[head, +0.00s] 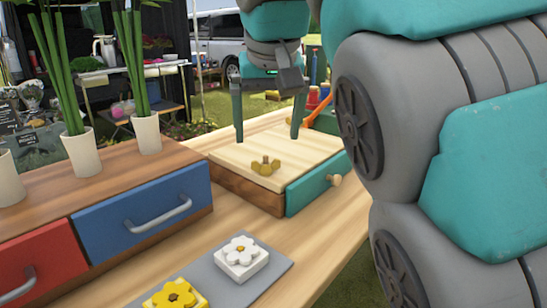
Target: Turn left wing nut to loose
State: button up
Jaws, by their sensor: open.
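A brass-coloured wing nut (265,166) sits on the light wooden top (222,157) of a small box, near its front edge. It is the only wing nut I can make out. My gripper (268,138) points down over the box top with its two fingers spread wide apart. The fingers appear behind the wing nut in the head view, one to each side, and nothing is between them. I cannot tell whether the fingertips touch the box top.
The box has a teal drawer (315,182) with a wooden knob (335,180). At left stands a cabinet with a blue drawer (145,212), a red drawer (35,265) and white vases (147,134). A white flower block (241,257) and a yellow one (175,296) lie on a grey mat (268,264).

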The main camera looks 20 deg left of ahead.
aim_at(266, 160)
jog(key=b+x, duration=0.4)
jog(key=x, duration=0.3)
jog(key=shift+f, duration=0.2)
jog(key=c, duration=1.4)
jog(key=shift+o, duration=0.2)
jog(key=shift+b, duration=0.3)
